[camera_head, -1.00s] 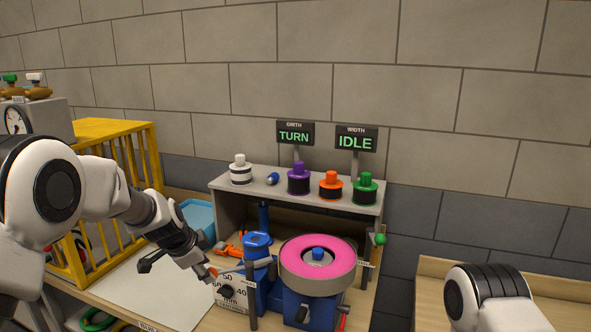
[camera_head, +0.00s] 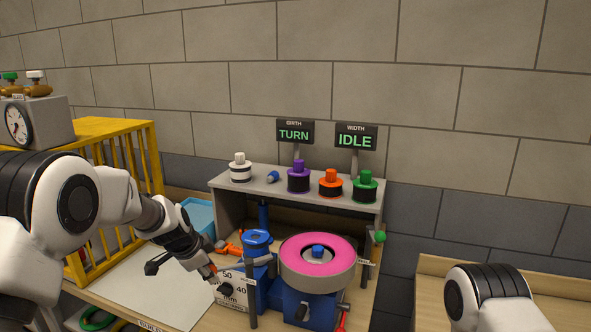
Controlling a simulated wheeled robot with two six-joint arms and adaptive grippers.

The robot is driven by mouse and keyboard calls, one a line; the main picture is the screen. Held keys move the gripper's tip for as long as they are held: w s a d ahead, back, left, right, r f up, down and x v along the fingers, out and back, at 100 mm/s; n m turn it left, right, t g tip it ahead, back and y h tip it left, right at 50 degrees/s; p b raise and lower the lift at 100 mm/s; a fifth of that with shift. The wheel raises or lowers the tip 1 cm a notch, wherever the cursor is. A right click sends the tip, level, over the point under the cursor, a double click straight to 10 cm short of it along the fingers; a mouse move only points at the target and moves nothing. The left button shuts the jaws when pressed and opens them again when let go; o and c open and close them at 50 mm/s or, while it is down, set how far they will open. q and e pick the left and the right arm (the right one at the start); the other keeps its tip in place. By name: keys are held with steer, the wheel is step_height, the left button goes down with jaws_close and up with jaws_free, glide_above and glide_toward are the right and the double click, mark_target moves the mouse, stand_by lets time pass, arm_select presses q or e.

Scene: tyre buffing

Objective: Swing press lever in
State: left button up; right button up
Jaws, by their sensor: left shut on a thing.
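The press lever (camera_head: 240,268) is a thin bar running left from the blue press post (camera_head: 257,243). My left gripper (camera_head: 213,275) is shut at the lever's reddish outer end, in front of the white scale plate with a black knob (camera_head: 226,290). The fingertips are small and partly hidden. Right of the post, the pink-faced wheel (camera_head: 340,252) with a blue hub lies flat on a blue machine base (camera_head: 305,306). My right arm shows at the lower right, but its gripper is out of view.
A grey shelf (camera_head: 215,187) behind the machine carries several coloured knobbed pieces. Two signs read TURN (camera_head: 294,134) and IDLE (camera_head: 356,140). A yellow cage (camera_head: 148,140) stands at left, near a blue bin (camera_head: 199,214).

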arm_select(q)
steer(key=shift+w+f, duration=0.1)
steer(key=o, duration=0.8)
steer(key=shift+r, duration=0.2)
steer(key=shift+a, duration=0.1)
steer(key=p+v, duration=0.1)
steer(key=v, duration=0.5)
